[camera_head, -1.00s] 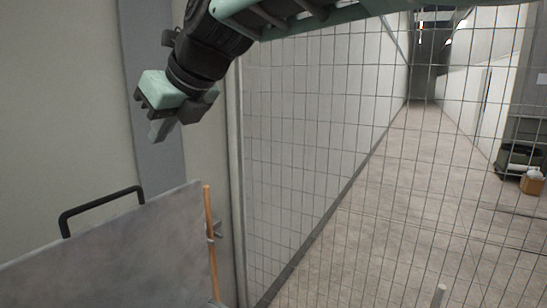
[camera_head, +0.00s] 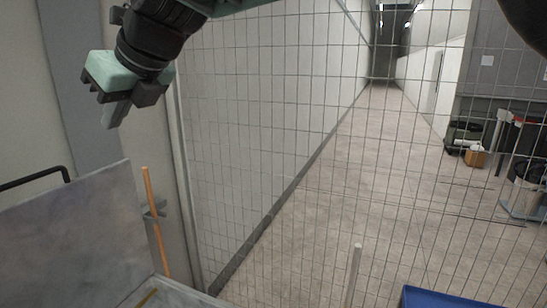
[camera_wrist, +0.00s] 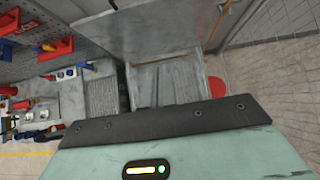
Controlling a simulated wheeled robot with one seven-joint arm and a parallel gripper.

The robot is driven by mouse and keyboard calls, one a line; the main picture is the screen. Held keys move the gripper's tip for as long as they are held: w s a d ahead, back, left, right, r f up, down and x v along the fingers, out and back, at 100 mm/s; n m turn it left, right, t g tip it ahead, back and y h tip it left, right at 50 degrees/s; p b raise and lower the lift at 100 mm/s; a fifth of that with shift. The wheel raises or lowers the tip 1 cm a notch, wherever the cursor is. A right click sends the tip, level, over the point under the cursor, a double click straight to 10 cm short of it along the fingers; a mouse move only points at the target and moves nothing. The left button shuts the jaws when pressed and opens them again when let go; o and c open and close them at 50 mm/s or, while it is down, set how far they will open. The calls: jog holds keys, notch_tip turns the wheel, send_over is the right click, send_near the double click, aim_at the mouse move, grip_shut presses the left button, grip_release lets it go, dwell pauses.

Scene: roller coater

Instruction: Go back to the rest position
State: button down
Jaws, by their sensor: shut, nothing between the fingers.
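My gripper (camera_head: 115,116) hangs from my dark wrist at the upper left of the head view, fingers pointing down. It is shut and empty, in the air above the upright grey panel (camera_head: 70,230), apart from it. In the wrist view the pale green gripper body (camera_wrist: 180,152) with a dark plate fills the bottom, and the fingers are hard to make out there.
A wire mesh fence (camera_head: 290,130) stands in front of a long corridor. A wooden handle (camera_head: 153,215) leans by the panel. A blue container (camera_head: 440,299) is at the lower right. The wrist view shows a tool wall with red bins (camera_wrist: 58,47) at the left.

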jog(key=s+d+f+n+g+h+b, duration=0.25)
jog(key=d+f+n+b, duration=0.65)
jog(key=d+f, duration=0.9)
jog(key=s+d+f+n+h+b, duration=0.4)
jog(key=s+d+f+n+h, duration=0.1)
jog(key=s+d+f+n, duration=1.4)
notch_tip(320, 180, down, 2)
jog(key=shift+d+f+n+g+b, duration=0.1)
jog(key=shift+d+n+g+b, duration=0.3)
jog(key=shift+d+n, duration=0.55)
jog(key=shift+a, duration=0.15)
